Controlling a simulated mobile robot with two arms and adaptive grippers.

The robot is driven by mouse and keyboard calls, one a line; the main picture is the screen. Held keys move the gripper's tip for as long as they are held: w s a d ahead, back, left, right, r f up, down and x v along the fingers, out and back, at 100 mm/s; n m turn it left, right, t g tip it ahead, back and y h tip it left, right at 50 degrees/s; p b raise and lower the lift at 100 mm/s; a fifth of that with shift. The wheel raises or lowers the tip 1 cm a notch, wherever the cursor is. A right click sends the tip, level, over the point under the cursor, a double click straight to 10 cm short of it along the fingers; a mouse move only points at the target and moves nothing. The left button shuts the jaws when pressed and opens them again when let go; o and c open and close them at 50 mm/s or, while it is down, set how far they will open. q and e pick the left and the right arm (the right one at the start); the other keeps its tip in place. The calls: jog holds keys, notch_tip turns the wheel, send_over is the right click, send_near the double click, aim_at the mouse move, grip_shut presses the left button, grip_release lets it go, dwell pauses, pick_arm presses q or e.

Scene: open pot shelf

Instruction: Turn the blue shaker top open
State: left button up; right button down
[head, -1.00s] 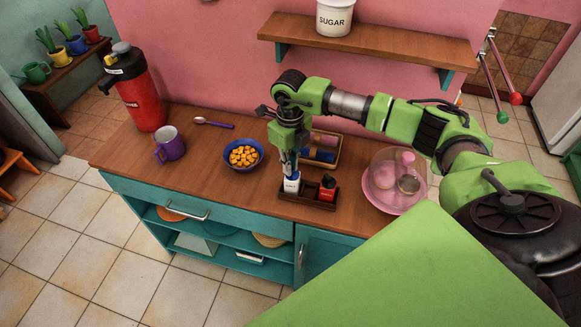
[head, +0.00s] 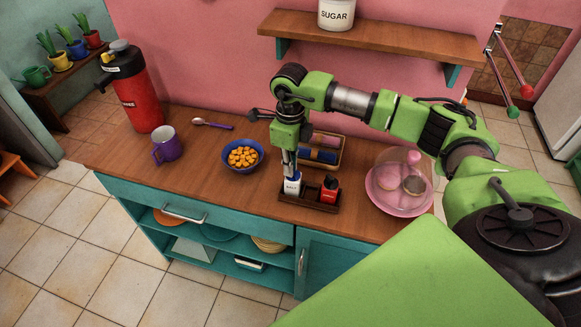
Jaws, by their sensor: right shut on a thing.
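The salt shaker (head: 292,186) is white with a blue top and stands upright in a dark wooden tray (head: 312,203) on the counter. My right gripper (head: 290,173) points straight down over it and is shut on the blue top. The fingers hide most of the top, so how far it is turned cannot be seen. A red shaker with a dark top (head: 329,189) stands beside it in the same tray. My left gripper is not in view.
A blue bowl (head: 227,163) of orange pieces, a purple mug (head: 167,147) and a spoon (head: 213,124) lie left. A pink plate (head: 392,205) under a clear dome stands right. Rolled cloths (head: 317,156) sit behind. A shelf (head: 370,41) with a sugar pot (head: 337,14) hangs above.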

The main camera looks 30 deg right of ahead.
jog(key=shift+n+b, duration=1.25)
jog(key=shift+n, duration=0.05)
jog(key=shift+a+n+b, duration=0.1)
jog(key=shift+n+b, duration=0.3)
jog(key=shift+b, duration=0.1)
jog(key=shift+s+n+b, duration=0.1)
jog(key=shift+n+b, duration=0.25)
jog(key=shift+n, duration=0.15)
jog(key=shift+n+b, duration=0.7)
jog(key=shift+n, duration=0.4)
jog(key=shift+s+n+b, duration=0.1)
jog(key=shift+n+b, duration=0.6)
jog(key=shift+b, duration=0.2)
jog(key=shift+a, duration=0.1)
dwell(0.7)
